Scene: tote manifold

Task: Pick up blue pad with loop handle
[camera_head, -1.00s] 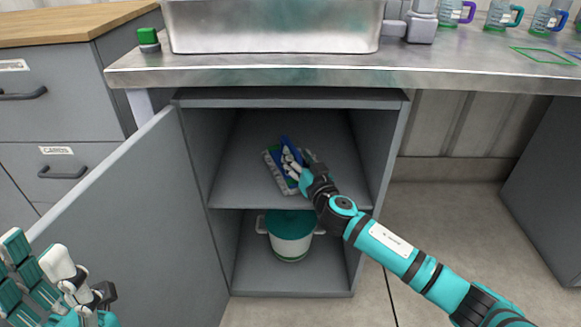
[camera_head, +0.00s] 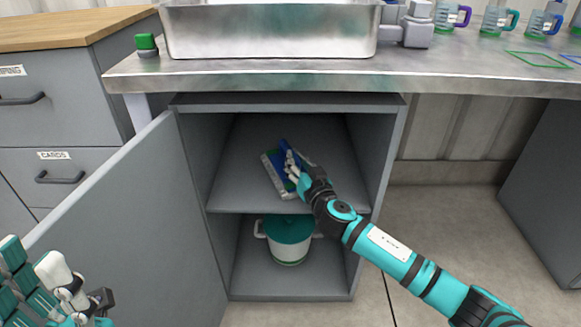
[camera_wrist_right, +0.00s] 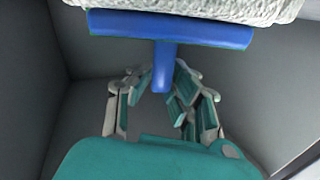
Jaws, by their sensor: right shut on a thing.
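The blue pad with loop handle (camera_head: 271,170) is on the upper shelf of the open cabinet, a flat block with a pale rim and a blue handle. My right gripper (camera_head: 294,168) reaches into the cabinet and is shut on its blue handle. In the right wrist view the blue handle (camera_wrist_right: 164,68) runs down between the fingers of my right gripper (camera_wrist_right: 160,95), with the pad's pale rough side (camera_wrist_right: 200,8) above it. I cannot tell whether the pad touches the shelf. My left gripper (camera_head: 75,290) is at the lower left, away from the pad; its fingertips are unclear.
The upper shelf (camera_head: 235,190) is otherwise bare. A white pot with a teal lid (camera_head: 288,240) stands on the lower shelf. The open cabinet door (camera_head: 140,220) is on the left. A counter (camera_head: 300,75) with a steel sink tub (camera_head: 270,28) lies above.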

